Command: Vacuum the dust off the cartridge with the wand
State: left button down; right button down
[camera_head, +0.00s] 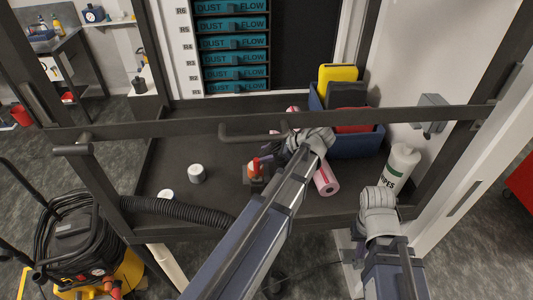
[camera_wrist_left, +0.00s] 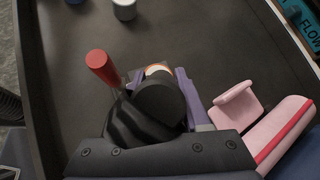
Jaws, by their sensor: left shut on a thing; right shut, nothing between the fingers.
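My left gripper (camera_head: 264,160) is low over the dark bench tray near its middle. In the left wrist view its purple fingers (camera_wrist_left: 160,82) are shut around a black rounded piece (camera_wrist_left: 160,102) with an orange part. This appears to be the wand; its tip cannot be made out. A red cylinder (camera_wrist_left: 103,66) sticks up beside it. The black ribbed hose (camera_head: 180,209) runs toward it and passes behind my left arm. Teal cartridges (camera_head: 232,43) marked DUST FLOW sit in the rack at the back; dust is not discernible. My right gripper (camera_head: 378,197) is shut and empty at the right front.
A blue bin (camera_head: 352,146) with yellow, black and red items stands at the back right. A wipes bottle (camera_head: 400,164) is right of it. White-topped jars (camera_head: 197,173) stand left. A rail (camera_head: 190,127) crosses in front; the vacuum (camera_head: 85,245) is on the floor.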

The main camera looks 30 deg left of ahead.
pick_arm(q)
jog(key=shift+r, duration=0.1)
notch_tip(320, 180, up, 10)
jog(key=p, duration=1)
dwell(0.5)
